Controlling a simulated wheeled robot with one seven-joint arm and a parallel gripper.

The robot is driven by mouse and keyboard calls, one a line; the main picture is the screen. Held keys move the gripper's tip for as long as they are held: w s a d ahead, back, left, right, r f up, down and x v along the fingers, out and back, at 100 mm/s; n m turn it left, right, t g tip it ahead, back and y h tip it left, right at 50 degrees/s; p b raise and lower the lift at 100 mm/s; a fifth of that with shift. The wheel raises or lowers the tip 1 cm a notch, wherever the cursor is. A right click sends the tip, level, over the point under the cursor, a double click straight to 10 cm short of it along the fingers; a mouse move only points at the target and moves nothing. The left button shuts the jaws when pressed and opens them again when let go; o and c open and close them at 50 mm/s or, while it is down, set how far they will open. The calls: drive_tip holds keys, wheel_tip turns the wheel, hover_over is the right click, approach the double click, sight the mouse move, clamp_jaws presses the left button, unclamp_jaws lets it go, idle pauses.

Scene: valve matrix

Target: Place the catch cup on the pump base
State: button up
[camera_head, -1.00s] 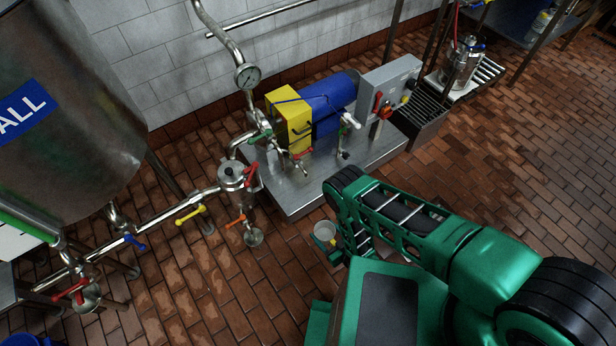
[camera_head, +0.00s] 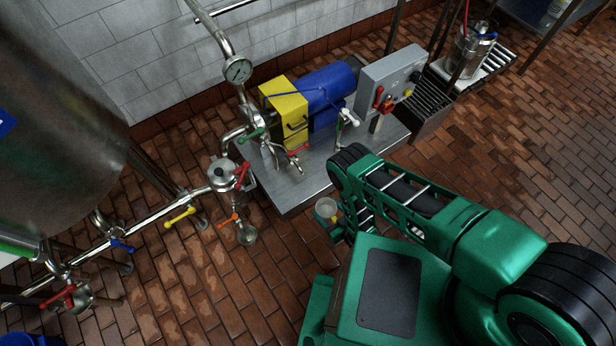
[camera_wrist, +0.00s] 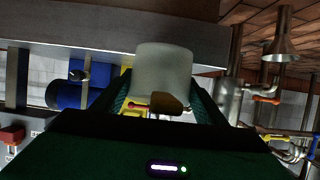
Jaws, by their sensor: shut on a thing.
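The catch cup (camera_head: 326,208) is a small whitish translucent cup. My gripper (camera_head: 334,219) is shut on it, with a yellow part beside it. In the wrist view the cup (camera_wrist: 163,68) sits between the two green fingers (camera_wrist: 160,98); an orange-brown piece shows in front of it. The pump base (camera_head: 290,192) is the low grey steel plate under the yellow and blue pump. In the head view the cup appears just off its front edge, apart from it. The base's grey edge (camera_wrist: 60,58) shows behind the cup in the upside-down wrist view. My arm hides the base's right front.
On the base stand the pump (camera_head: 320,95), valves with red and green handles, and a grey control box (camera_head: 390,78). A filter housing (camera_head: 222,175) and pipework stand to the left. A steel tank (camera_head: 60,120) is further left. The base's front strip looks clear.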

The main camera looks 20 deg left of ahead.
drive_tip(key=w+a, duration=0.3)
drive_tip(key=a, duration=0.1)
drive_tip(key=w+a, duration=0.4)
drive_tip(key=a, duration=0.1)
drive_tip(key=w+a, duration=0.4)
drive_tip(key=shift+w+a, duration=0.25)
drive_tip(key=shift+a, duration=0.05)
drive_tip(key=shift+f, duration=0.1)
drive_tip(key=shift+f, duration=0.1)
drive_tip(key=o, duration=1.1)
drive_tip(key=shift+c, duration=0.2)
drive_tip(key=v, duration=1.2)
drive_tip(key=shift+s, duration=0.1)
